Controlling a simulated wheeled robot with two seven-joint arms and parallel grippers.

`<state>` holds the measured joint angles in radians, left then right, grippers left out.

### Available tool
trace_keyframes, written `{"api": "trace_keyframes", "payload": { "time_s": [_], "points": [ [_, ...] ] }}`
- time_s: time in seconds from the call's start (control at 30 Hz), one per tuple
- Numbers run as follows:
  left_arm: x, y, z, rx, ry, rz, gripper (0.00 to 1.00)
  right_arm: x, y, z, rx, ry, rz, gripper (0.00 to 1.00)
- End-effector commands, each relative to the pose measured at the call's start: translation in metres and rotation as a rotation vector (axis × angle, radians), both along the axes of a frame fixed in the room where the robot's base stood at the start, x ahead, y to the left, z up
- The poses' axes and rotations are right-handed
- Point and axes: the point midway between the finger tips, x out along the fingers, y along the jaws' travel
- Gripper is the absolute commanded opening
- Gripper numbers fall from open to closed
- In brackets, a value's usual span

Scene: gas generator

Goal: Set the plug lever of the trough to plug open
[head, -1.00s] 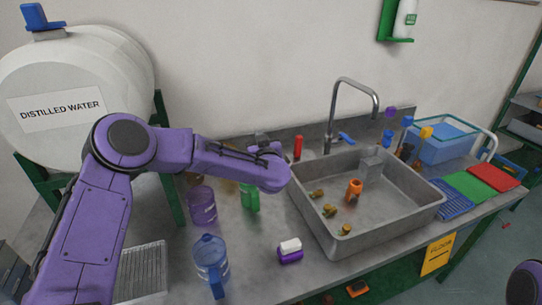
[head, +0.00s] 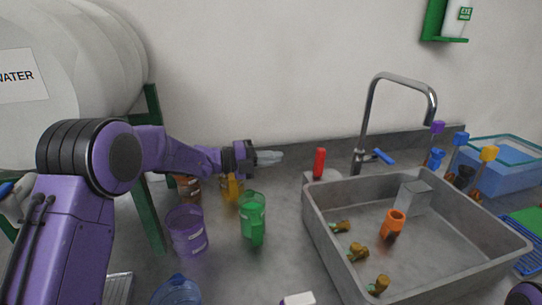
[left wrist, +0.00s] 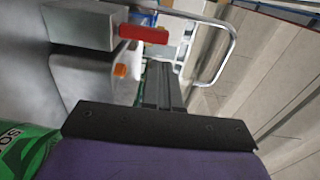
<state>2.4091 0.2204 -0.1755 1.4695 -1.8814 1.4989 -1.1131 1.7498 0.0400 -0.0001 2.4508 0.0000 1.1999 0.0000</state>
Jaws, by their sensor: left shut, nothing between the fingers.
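In the left wrist view the red lever (left wrist: 143,34) sticks out from the grey block (left wrist: 80,27), beyond and to the left of my fingertips. My left gripper (head: 282,156) is shut and empty, pointing right towards the lever, with a gap between them. Its shut fingers also show in the left wrist view (left wrist: 162,70). My right gripper is out of view.
A green bottle (head: 252,216), a purple beaker (head: 187,230) and amber bottles stand below my left arm. A curved tap (head: 368,120) with a blue handle (head: 384,157) rises behind the basin. Small brass fittings and an orange piece (head: 393,224) lie inside it.

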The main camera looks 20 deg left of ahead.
Motion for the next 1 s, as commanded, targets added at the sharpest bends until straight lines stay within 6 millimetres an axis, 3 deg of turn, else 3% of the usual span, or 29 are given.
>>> {"api": "trace_keyframes", "payload": {
  "time_s": [0.2, 0.43, 0.6, 1.0],
  "points": [
    [0.027, -0.042, -0.001, 0.0, 0.002, -0.004, 0.0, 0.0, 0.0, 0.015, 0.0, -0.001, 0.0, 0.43],
    [0.049, -0.074, -0.003, -0.002, 0.001, -0.004, 0.0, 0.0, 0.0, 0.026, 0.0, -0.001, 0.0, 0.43],
    [0.055, -0.083, -0.005, -0.003, 0.001, -0.004, 0.0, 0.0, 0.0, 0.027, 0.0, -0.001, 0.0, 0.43],
    [0.055, -0.083, -0.004, 0.002, 0.004, -0.004, 0.0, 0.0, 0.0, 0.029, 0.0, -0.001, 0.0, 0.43]
  ]
}}
